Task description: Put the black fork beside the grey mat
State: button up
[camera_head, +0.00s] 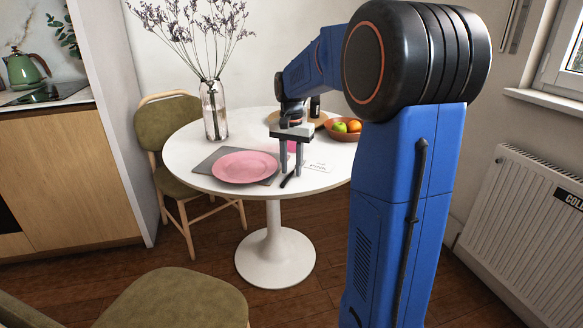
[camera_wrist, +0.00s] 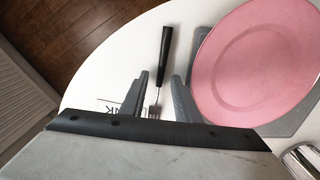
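The black fork (camera_wrist: 165,55) lies on the white table, its handle away from my gripper and its tines between my fingers in the wrist view. Its dark handle (camera_head: 287,181) shows near the table's front edge in the head view. The grey mat (camera_head: 204,163) lies to the left of the fork there, with a pink plate (camera_head: 245,167) on it. In the wrist view the mat (camera_wrist: 197,46) is right of the fork, with a strip of table between. My gripper (camera_wrist: 160,76) is open, pointing down over the fork; in the head view its fingers (camera_head: 291,173) hang just above the table.
A glass vase (camera_head: 214,110) with dried flowers stands behind the mat. A fruit bowl (camera_head: 343,131) stands at the table's back right. Something pink, partly hidden, is behind my fingers. Printed lettering (camera_head: 316,166) lies right of the gripper. A green chair (camera_head: 168,130) stands behind the table.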

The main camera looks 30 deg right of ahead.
aim_at(291, 172)
notch_tip(291, 172, up, 12)
jog(key=f, duration=0.1)
jog(key=s+a+n+t, duration=0.1)
jog(key=s+a+n, duration=0.1)
jog(key=s+a, duration=0.4)
jog(key=s+a+f+n+t, duration=0.1)
jog(key=s+a+f+n, duration=0.2)
jog(key=s, duration=0.5)
jog(key=s+a+f+n+t, duration=0.1)
jog(key=s+a+f+n, duration=0.2)
jog(key=s+f, duration=0.3)
jog(key=s+a+f+n+t, duration=0.1)
jog(key=s+f, duration=0.4)
jog(key=s, duration=0.5)
jog(key=a+n, duration=0.1)
jog(key=a, duration=0.1)
jog(key=shift+a+n+t, duration=0.4)
jog(key=shift+s+d+r, duration=0.1)
jog(key=shift+s, duration=0.05)
